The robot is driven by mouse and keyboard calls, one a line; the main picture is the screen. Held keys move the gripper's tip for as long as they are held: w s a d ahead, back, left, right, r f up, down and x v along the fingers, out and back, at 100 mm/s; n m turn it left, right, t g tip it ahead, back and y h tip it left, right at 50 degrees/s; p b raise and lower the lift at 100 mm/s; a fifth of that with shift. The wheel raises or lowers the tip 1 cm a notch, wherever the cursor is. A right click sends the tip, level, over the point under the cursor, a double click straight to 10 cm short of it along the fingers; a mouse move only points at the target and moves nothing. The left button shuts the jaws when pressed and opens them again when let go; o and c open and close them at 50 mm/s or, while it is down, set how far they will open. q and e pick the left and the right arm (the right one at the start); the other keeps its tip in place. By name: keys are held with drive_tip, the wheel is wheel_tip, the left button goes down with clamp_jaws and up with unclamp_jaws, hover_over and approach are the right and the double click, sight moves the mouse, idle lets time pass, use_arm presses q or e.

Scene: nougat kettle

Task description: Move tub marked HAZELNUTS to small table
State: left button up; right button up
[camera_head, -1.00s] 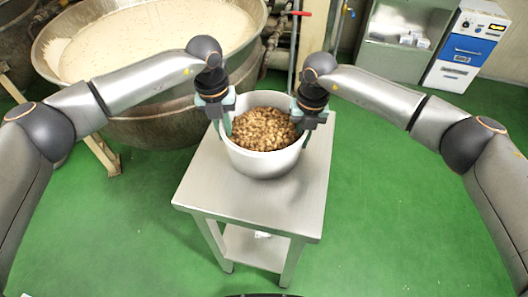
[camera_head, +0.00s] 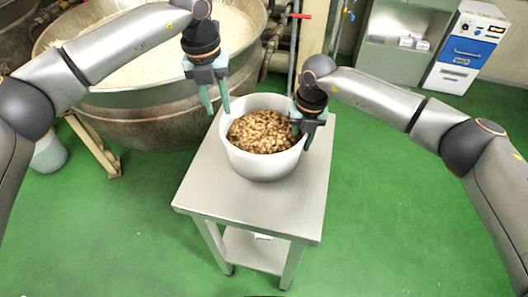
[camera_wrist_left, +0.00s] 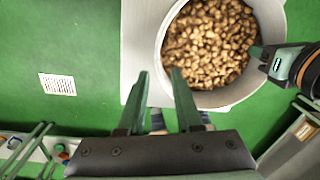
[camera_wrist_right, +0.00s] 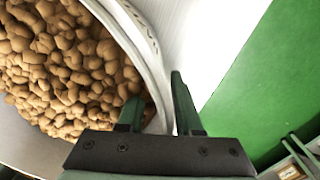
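The white tub (camera_head: 262,168), full of brown nuts, stands upright on a small steel table (camera_head: 205,190). Faint marks show on its wall in the right wrist view (camera_wrist_right: 135,22), but I cannot read them. My left gripper (camera_head: 219,110) is open and empty, above and just left of the tub's rim; its spread fingers also show in the left wrist view (camera_wrist_left: 161,74). My right gripper (camera_head: 300,134) is at the tub's right rim. In the right wrist view (camera_wrist_right: 157,98) its fingers are spread, one inside the wall and one outside, with a gap beside the wall.
A large kettle (camera_head: 150,125) of pale mixture stands behind and left of the table. A steel cabinet (camera_head: 400,55) and a blue-and-white machine (camera_head: 465,48) stand at the back right. Green floor (camera_head: 390,200) is clear around the table's front and right.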

drive_tip(key=shift+r, duration=0.15)
use_arm(q)
wheel_tip(320, 180, up, 2)
drive_tip(key=shift+a+r, duration=0.1)
drive_tip(key=shift+r, duration=0.15)
use_arm(e)
wheel_tip(320, 180, up, 12)
drive_tip(key=shift+d, duration=0.45)
drive_tip(key=shift+f, duration=0.2)
